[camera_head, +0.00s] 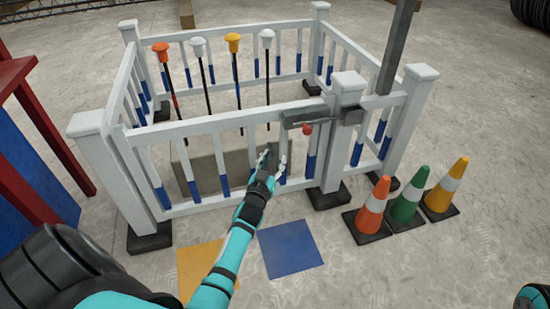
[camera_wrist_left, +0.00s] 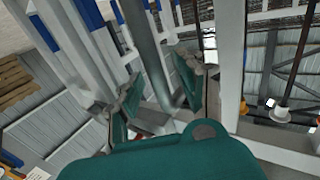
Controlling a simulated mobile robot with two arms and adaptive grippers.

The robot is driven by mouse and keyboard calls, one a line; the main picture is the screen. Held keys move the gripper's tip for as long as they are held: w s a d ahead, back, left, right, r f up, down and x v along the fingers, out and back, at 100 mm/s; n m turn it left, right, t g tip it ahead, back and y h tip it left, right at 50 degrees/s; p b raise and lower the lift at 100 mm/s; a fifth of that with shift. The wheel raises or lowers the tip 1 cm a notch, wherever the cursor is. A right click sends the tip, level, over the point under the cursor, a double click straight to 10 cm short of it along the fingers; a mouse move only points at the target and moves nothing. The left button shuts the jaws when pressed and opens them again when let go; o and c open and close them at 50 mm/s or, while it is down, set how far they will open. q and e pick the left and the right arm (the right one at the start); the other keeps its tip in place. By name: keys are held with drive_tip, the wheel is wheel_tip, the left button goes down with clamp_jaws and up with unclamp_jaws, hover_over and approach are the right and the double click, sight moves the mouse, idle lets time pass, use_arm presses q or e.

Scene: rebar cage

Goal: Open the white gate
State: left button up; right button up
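The white gate (camera_head: 235,121) is the front panel of a small white fenced pen, with blue-banded pickets. It looks shut, in line with the post (camera_head: 343,120) at its right. A grey latch bar (camera_head: 318,116) spans the gate's top right and the post, with a red knob (camera_head: 307,129) below it. My left gripper (camera_head: 272,158) is at the front of the gate, left of and below the latch. In the left wrist view its fingers (camera_wrist_left: 158,97) are apart, with a grey bent rod (camera_wrist_left: 150,55) passing between them. Contact is unclear.
Orange (camera_head: 371,208), green (camera_head: 407,204) and yellow (camera_head: 442,190) cones stand right of the gate. A yellow mat (camera_head: 196,262) and a blue mat (camera_head: 290,248) lie in front. Capped rods (camera_head: 236,72) stand inside the pen. A red-and-blue structure (camera_head: 35,150) is at left.

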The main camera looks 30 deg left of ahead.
use_arm(q)
clamp_jaws()
idle(0.6)
